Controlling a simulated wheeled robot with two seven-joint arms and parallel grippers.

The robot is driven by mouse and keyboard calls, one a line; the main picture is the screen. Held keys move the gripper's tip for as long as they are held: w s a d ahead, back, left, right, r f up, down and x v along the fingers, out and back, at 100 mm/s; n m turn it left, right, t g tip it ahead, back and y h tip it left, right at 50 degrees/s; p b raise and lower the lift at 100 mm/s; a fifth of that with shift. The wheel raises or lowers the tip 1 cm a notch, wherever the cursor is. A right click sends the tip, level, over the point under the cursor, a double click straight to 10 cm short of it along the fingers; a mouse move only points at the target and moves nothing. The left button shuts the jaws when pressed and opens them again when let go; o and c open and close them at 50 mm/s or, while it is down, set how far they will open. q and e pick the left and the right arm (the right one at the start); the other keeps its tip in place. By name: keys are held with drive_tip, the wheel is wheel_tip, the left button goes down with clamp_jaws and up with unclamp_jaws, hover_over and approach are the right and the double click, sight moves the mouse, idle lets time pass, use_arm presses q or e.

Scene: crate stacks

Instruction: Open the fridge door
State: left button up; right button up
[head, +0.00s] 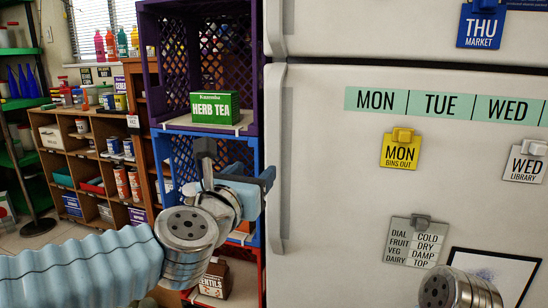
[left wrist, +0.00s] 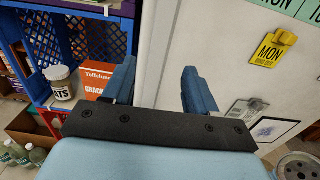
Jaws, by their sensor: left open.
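The white fridge fills the right of the head view. Its lower door (head: 330,210) is shut, with a long vertical handle (head: 283,160) along its left edge. The upper door (head: 370,35) is shut too, above a dark seam. My left gripper (head: 237,166) is open and empty, just left of the lower handle and in front of the blue crate. In the left wrist view its two blue fingers (left wrist: 160,86) stand apart, with the fridge's pale edge (left wrist: 152,55) behind the gap. I see no contact with the handle. My right gripper is out of view.
Purple (head: 254,60) and blue (head: 257,150) crates are stacked close beside the fridge's left side, with a green herb tea box (head: 214,108) inside. Notes such as a yellow clip (head: 401,150) hang on the door. A wooden shelf (head: 60,150) stands further left.

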sight(273, 154)
use_arm(q)
drive_tip(key=p+x, duration=0.1)
drive_tip(key=x, duration=1.2)
drive_tip(key=shift+w+d+f, duration=0.1)
drive_tip(key=shift+f, duration=0.05)
clamp_jaws()
